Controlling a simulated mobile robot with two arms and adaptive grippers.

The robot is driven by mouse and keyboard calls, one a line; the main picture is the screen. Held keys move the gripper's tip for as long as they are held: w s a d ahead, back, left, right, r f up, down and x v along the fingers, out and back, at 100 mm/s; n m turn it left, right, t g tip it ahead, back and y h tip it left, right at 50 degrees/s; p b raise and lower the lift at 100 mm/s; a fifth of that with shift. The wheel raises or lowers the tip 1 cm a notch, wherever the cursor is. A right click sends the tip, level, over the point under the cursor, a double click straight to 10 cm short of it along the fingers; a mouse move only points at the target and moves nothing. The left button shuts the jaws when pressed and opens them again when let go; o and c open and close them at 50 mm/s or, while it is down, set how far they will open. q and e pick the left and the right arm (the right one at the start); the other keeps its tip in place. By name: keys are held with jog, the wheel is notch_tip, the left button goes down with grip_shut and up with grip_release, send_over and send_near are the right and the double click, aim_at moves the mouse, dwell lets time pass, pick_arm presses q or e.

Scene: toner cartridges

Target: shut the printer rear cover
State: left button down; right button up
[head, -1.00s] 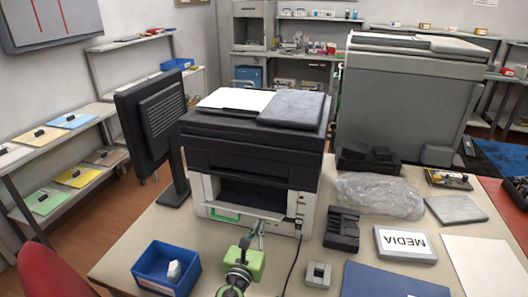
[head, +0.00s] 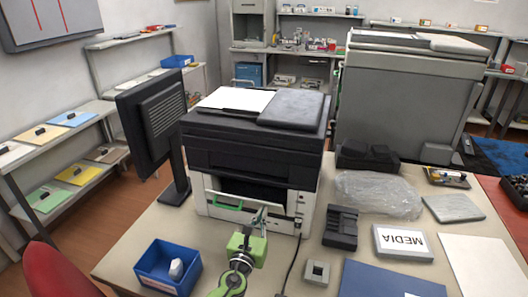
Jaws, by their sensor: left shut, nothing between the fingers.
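The printer (head: 252,155), black on top and white below, stands on the table in the head view. Its rear cover (head: 240,209), a light panel with a green handle strip (head: 226,203), is tilted up across the lower part of a dark opening. Some of the opening still shows above the panel. My left gripper (head: 262,213) is shut and empty at the right part of the cover, seeming to touch it; exact contact is hard to tell. My right gripper is not in view.
A blue bin (head: 167,272) with a white item stands at front left. A black monitor (head: 155,130) is left of the printer. A black tray (head: 341,228), a MEDIA box (head: 403,242) and a clear plastic bag (head: 380,196) lie to the right. A cable runs near my arm.

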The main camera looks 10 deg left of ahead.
pick_arm(q)
jog(key=shift+w, duration=0.1)
jog(key=shift+w+r, duration=0.3)
jog(key=shift+w, duration=0.25)
jog(key=shift+w+r, duration=0.25)
jog(key=shift+w, duration=0.25)
jog(key=shift+w+r, duration=0.2)
jog(key=shift+w, duration=0.8)
jog(key=s+p, duration=0.2)
jog(key=s, duration=0.6)
